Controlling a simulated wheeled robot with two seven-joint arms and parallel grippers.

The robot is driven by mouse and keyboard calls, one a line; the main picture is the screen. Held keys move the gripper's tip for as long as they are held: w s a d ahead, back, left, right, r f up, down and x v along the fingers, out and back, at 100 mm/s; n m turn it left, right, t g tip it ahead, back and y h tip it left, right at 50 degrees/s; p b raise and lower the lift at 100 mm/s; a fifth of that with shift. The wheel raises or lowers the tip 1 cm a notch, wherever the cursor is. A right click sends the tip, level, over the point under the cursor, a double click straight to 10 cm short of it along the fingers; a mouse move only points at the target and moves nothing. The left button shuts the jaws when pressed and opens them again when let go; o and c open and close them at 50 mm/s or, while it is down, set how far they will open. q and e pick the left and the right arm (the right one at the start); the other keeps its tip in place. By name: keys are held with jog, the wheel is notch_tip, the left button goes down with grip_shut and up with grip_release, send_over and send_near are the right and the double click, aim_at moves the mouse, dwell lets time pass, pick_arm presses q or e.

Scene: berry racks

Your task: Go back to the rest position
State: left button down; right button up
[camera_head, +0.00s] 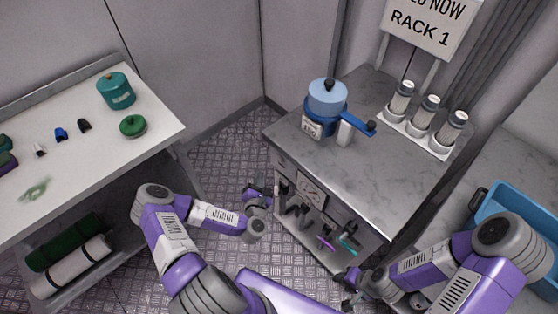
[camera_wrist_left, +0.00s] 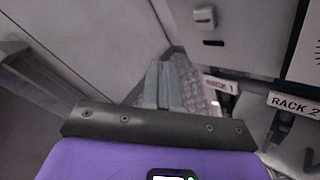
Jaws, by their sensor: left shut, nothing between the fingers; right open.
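My left gripper (camera_head: 257,190) is over the metal floor, between the white side table and the grey cabinet. It is close to the cabinet's left front edge. In the left wrist view its two fingers (camera_wrist_left: 157,85) are together, with nothing between them. My right gripper (camera_head: 349,284) is low in front of the cabinet, near the bottom of the picture. It is small and partly hidden by its own wrist, and it is open. I see nothing held in it.
The grey cabinet (camera_head: 385,186) bears a blue pot (camera_head: 328,97) and three canisters in a rack. Tools hang on its front. A white table (camera_head: 70,145) stands left with teal and green pots. A blue crate (camera_head: 520,207) is right. Floor (camera_head: 215,165) between is clear.

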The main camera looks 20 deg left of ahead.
pick_arm(q)
jog(key=shift+d, duration=0.1)
dwell(0.3)
jog(key=s+d+f+m+g+h+p, duration=0.1)
jog(key=s+d+f+m+g+h, duration=0.1)
jog(key=d+m+h, duration=0.5)
jog(key=s+d+f+m+g+h+p, duration=0.1)
jog(key=s+d+f+m+g+h, duration=0.15)
jog(key=d+m, duration=0.7)
jog(key=s+d+m+g+h+p, duration=0.1)
jog(key=s+d+m+g, duration=0.2)
jog(key=s+m+g, duration=0.7)
jog(key=s+m, duration=0.4)
jog(key=shift+s+d, duration=0.25)
jog(key=shift+s, duration=0.1)
jog(key=shift+d+f, duration=0.1)
